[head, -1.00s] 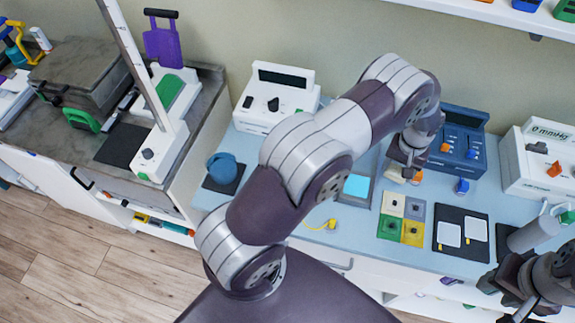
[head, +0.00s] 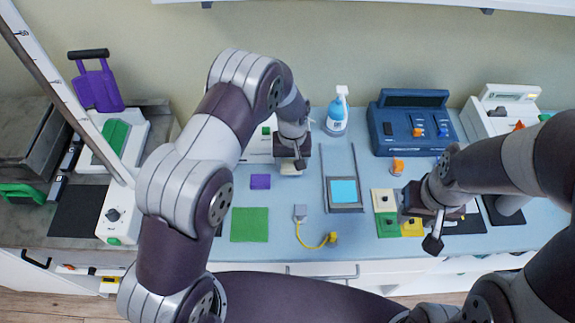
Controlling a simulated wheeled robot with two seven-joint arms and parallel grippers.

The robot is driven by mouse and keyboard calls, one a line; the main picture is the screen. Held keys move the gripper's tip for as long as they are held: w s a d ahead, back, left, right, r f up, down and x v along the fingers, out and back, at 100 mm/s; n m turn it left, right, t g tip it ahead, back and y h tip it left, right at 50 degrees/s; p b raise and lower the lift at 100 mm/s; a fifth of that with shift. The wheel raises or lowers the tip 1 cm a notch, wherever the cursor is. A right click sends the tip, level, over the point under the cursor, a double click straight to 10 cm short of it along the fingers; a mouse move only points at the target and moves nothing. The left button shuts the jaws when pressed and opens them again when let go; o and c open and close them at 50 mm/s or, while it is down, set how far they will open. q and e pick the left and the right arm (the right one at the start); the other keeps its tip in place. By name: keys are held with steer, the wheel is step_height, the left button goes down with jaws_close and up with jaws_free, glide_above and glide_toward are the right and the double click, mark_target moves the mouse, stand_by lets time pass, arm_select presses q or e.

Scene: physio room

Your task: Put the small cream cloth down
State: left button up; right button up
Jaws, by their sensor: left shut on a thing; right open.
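The small cream cloth (head: 289,169) is a little pale patch under the fingertips of my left gripper (head: 293,161), mostly hidden by the fingers. My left gripper is shut on it, in front of a partly hidden white device (head: 258,148). I cannot tell whether the cloth touches the table (head: 285,255). My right gripper (head: 430,216) is open at the right, over or just beside the coloured squares (head: 385,200); its fingers are hard to make out.
A purple cloth (head: 260,181) and a green cloth (head: 249,224) lie left of centre. A frame with a cyan panel (head: 344,191), a yellow cable (head: 316,240), a spray bottle (head: 337,113), a blue device (head: 398,126) and an orange-topped piece (head: 398,166) stand nearby.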

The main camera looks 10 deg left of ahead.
mark_target(290, 165)
arm_select(q)
step_height(290, 165, down, 4)
steer(key=shift+s+a+r+p, duration=0.15)
steer(key=shift+r+p, duration=0.05)
steer(key=shift+p, duration=0.5)
steer(key=shift+f, duration=0.45)
steer(key=shift+a, duration=0.1)
steer(key=o, duration=0.5)
steer(key=shift+f, duration=0.15)
steer(key=o, duration=0.4)
steer(key=shift+o, duration=0.2)
